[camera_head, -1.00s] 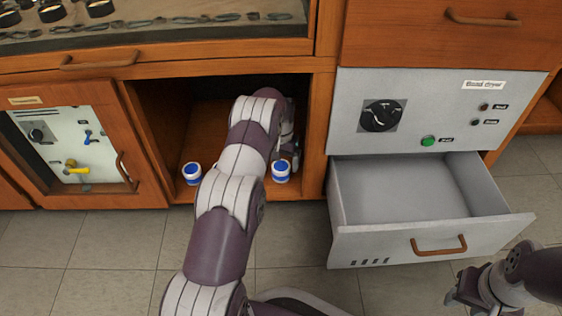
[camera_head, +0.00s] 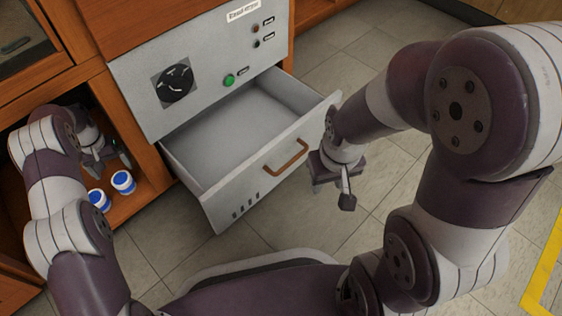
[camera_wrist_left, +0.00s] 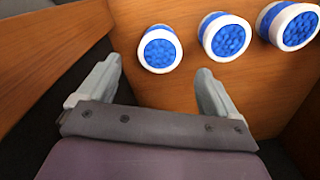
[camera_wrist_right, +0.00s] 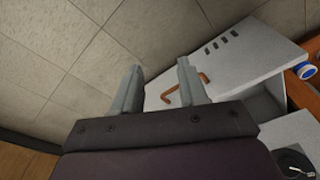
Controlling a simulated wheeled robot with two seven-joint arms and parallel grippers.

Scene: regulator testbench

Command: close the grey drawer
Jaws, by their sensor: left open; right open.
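The grey drawer (camera_head: 243,187) is pulled out and empty. Its front carries a brown bar handle (camera_head: 286,157) and also shows in the right wrist view (camera_wrist_right: 232,58). My right gripper (camera_head: 332,195) is open, in front of the drawer and to the right of the handle. In the right wrist view, the handle (camera_wrist_right: 185,90) shows behind and between its fingers; contact cannot be told. My left gripper (camera_head: 110,163) is open and empty inside the wooden cubby to the left of the drawer.
Blue-and-white jars (camera_head: 123,182) stand in the cubby close to my left gripper; three show in the left wrist view (camera_wrist_left: 225,37). A grey panel with a black dial (camera_head: 175,83) and green button (camera_head: 229,80) is above the drawer. Tiled floor (camera_head: 380,190) before the drawer is free.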

